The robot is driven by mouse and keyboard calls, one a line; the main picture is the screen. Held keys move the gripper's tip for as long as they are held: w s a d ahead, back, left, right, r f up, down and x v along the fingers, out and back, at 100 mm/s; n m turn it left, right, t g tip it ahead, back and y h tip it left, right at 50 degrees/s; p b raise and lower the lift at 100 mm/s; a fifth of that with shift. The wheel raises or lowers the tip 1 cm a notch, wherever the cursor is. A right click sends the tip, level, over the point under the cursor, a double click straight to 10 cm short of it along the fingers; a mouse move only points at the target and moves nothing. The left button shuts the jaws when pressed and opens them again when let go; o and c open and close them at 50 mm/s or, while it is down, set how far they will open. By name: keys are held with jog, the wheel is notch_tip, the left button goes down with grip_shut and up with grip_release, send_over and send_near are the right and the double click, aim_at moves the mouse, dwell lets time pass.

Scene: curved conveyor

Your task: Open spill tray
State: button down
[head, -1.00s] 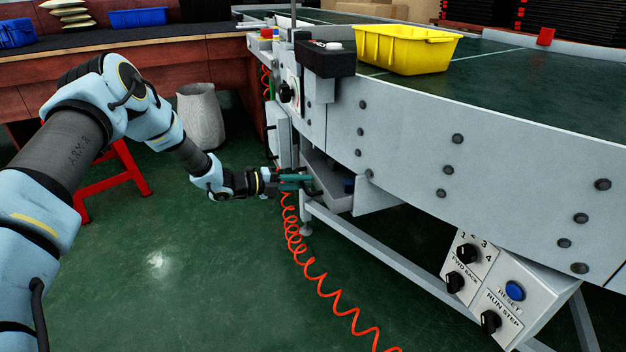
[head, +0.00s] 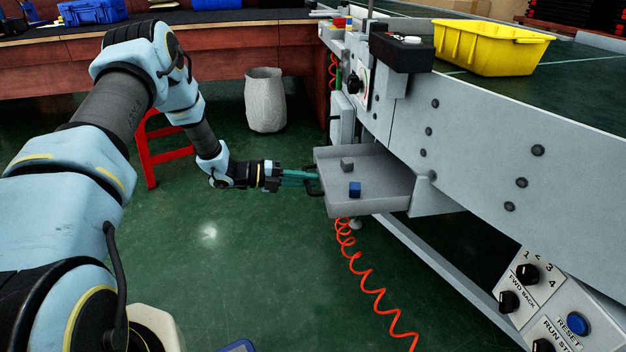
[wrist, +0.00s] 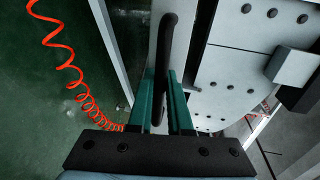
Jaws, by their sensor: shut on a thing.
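The spill tray (head: 375,200) is a shallow grey drawer under the conveyor's side, pulled well out to the left in the head view. My gripper (head: 312,181) has green fingers and is shut on the tray's dark handle at the tray's left end. In the wrist view the black bar handle (wrist: 168,50) runs between the green fingers (wrist: 166,105). The tray's inside is not clear in the wrist view.
A red coiled hose (head: 352,262) hangs just below the tray. The conveyor (head: 480,130) carries a yellow bin (head: 488,48). A grey waste bin (head: 265,100) and a red stool (head: 160,145) stand behind my arm. Control knobs sit at lower right. Green floor left of the tray is clear.

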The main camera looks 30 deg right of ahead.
jog(key=c, duration=1.1)
grip_release()
jog(key=p+v, duration=0.1)
jog(key=v, duration=0.9)
jog(key=shift+w+a+r, duration=0.1)
jog(key=shift+w+a, duration=0.05)
jog(key=shift+a, duration=0.25)
jog(key=shift+w, duration=0.1)
